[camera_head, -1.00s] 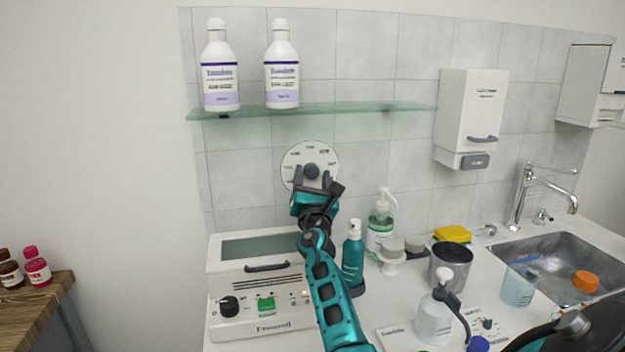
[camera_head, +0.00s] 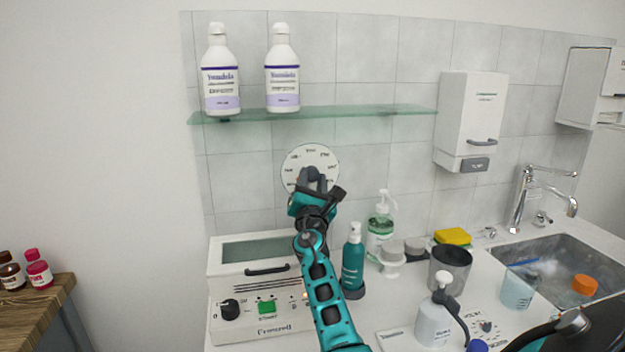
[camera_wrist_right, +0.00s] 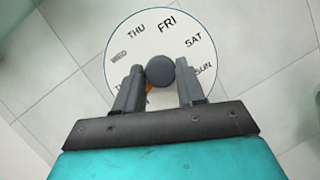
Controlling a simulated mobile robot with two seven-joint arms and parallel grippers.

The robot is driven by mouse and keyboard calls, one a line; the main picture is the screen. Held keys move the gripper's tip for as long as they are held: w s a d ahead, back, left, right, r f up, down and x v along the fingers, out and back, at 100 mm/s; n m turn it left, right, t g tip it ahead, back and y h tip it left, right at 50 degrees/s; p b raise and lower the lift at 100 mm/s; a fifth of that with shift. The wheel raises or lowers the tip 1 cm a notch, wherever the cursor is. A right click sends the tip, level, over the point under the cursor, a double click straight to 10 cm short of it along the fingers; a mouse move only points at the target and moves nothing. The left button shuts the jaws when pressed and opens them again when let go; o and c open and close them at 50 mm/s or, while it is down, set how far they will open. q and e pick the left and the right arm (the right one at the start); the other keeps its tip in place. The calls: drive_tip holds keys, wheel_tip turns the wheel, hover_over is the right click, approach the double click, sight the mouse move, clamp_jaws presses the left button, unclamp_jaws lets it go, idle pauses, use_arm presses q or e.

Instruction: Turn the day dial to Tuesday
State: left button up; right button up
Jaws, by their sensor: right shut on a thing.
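The day dial (camera_head: 322,154) is a round white disc on the tiled wall below the glass shelf, with day names around its rim. In the right wrist view, WED, THU, FRI, SAT and SUN show on the dial (camera_wrist_right: 140,50); a name at the lower left is partly covered by a finger. My right gripper (camera_head: 312,180) is shut on the dial's dark round knob (camera_wrist_right: 160,72), one finger on each side. A bit of orange shows just below the knob, mostly hidden, so I cannot tell which day it points to. My left gripper is not in view.
A glass shelf (camera_head: 350,111) with two white bottles juts out above the dial. A white machine (camera_head: 225,270) stands below it on the counter. A teal spray bottle (camera_head: 353,262) and a green soap bottle (camera_head: 381,228) stand close to the right of my arm.

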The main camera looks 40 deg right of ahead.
drive_tip(key=m+g+p, duration=0.1)
drive_tip(key=m+g, duration=0.1)
drive_tip(key=m, duration=0.2)
drive_tip(key=shift+a+r+h, duration=0.1)
drive_tip(key=shift+h, duration=0.3)
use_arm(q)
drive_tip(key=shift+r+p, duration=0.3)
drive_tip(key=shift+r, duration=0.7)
use_arm(e)
drive_tip(key=shift+m+g, duration=0.9)
drive_tip(key=shift+m, duration=1)
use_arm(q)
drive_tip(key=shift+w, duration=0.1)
use_arm(e)
drive_tip(key=o, duration=1)
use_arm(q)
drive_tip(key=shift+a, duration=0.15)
use_arm(e)
drive_tip(key=shift+o, duration=0.2)
drive_tip(key=shift+a, duration=0.1)
